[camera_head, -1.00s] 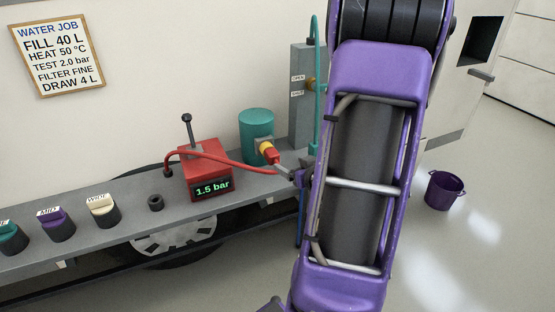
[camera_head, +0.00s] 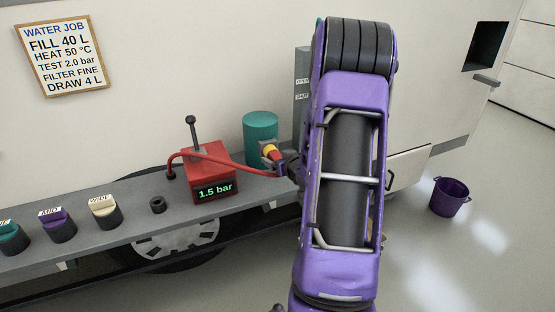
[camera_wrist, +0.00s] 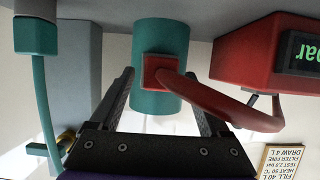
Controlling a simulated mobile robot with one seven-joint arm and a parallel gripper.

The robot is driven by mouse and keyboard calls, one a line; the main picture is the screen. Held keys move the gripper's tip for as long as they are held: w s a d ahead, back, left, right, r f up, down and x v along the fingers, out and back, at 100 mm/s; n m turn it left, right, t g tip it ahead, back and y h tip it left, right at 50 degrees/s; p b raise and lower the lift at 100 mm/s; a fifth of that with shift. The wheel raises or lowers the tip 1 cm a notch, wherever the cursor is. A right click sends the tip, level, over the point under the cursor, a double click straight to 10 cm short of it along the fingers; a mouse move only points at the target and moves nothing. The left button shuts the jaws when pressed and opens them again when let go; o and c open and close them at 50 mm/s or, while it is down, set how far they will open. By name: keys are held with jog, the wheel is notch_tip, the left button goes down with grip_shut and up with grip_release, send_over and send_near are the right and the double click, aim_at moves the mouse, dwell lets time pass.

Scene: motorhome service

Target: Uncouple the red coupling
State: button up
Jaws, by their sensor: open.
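The red coupling (camera_wrist: 159,69) shows in the wrist view as a red square block on the front of the teal canister (camera_wrist: 161,42), with a red hose running from it to the right. In the head view the coupling (camera_head: 274,157) sits by a yellow fitting on the teal canister (camera_head: 261,125). My gripper (camera_wrist: 160,80) is open, one dark finger on each side of the coupling in the wrist view. I cannot tell whether the fingers touch it. In the head view my gripper is largely hidden by my arm.
The red pump box (camera_head: 206,167), reading 1.5 bar, stands left of the canister on the grey shelf. Several filter caps, including a purple one (camera_head: 55,222), are further left. A grey post (camera_head: 302,85) stands behind my arm. A purple bucket (camera_head: 449,196) is on the floor.

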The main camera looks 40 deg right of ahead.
grip_shut()
dwell(0.7)
jog(key=shift+s+a, duration=0.1)
jog(key=shift+s, duration=0.55)
dwell(1.3)
jog(key=c, duration=0.8)
grip_release()
grip_shut()
jog(key=shift+s, duration=0.1)
